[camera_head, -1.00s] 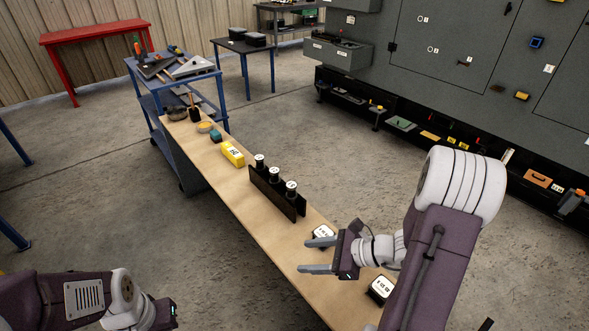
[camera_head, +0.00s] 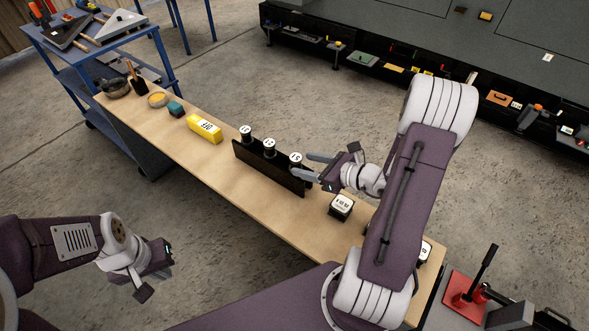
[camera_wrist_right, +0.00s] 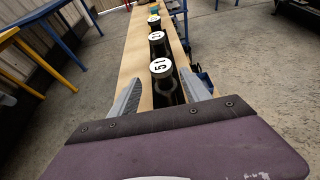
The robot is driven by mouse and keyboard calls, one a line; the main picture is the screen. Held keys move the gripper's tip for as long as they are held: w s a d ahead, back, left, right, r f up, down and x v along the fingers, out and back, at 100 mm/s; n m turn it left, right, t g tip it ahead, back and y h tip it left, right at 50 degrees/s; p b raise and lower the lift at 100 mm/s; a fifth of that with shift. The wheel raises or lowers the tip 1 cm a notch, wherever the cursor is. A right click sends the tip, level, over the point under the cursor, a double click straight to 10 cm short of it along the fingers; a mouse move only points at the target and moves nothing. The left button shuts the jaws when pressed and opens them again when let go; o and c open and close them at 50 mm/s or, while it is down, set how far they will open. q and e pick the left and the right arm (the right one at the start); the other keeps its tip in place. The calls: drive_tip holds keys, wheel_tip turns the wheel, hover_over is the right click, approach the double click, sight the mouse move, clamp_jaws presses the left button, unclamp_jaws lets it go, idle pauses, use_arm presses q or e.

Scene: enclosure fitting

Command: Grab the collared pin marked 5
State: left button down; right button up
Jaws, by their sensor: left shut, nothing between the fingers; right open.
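Three dark collared pins with white labelled tops stand upright in a row in a black rack (camera_head: 262,170) on the long wooden bench. The nearest pin (camera_head: 295,159) has a top that includes a 5; it also shows in the right wrist view (camera_wrist_right: 162,68). The middle pin (camera_head: 269,146) and far pin (camera_head: 246,131) have tops too small to read surely. My right gripper (camera_head: 314,166) is open at the rack's near end, its fingers pointing toward the nearest pin, which appears between and beyond the fingertips in the wrist view. My left gripper (camera_head: 150,278) is shut and empty, left of the bench.
A white-topped black box (camera_head: 341,206) sits on the bench just below my right gripper. A blue cart (camera_head: 90,60) stands at the far end.

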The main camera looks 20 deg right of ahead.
sight(296, 160)
drive_tip(key=x, duration=0.5)
drive_tip(key=shift+w+d+f+b, duration=0.1)
drive_tip(key=shift+w+d+b, duration=0.1)
drive_tip(key=shift+b, duration=0.1)
drive_tip(key=shift+s, duration=0.1)
drive_tip(key=shift+c, duration=0.8)
clamp_jaws()
